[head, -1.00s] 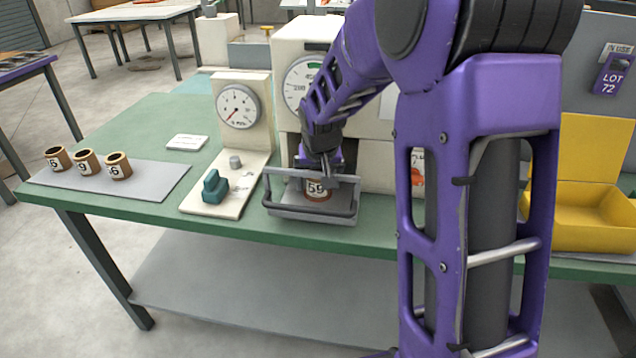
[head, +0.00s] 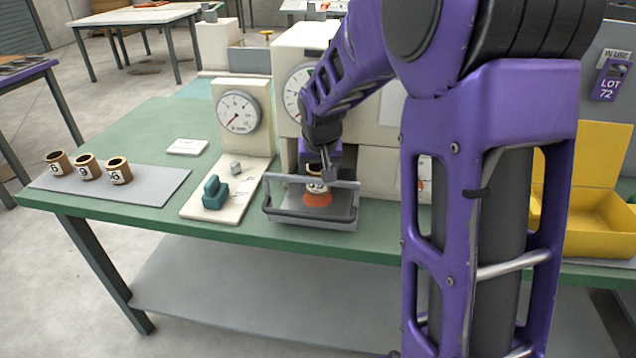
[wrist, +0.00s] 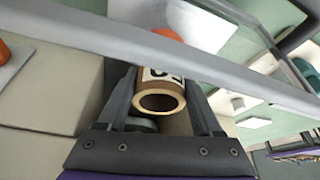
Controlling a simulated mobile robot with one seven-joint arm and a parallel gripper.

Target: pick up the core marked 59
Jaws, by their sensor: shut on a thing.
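The core marked 59 (head: 316,183) is a short brown tube with a white label, partly hidden by my gripper in the head view. My gripper (head: 318,172) is shut on it and holds it upright above an orange-red piece (head: 317,199) in the grey guarded tray of the winder. In the wrist view the core (wrist: 160,94) sits between the two dark fingers, its open end facing the camera. Only part of its label shows there.
A grey guard bar (head: 310,217) runs in front of the tray. Several similar cores (head: 88,167) stand on a grey mat at the left.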

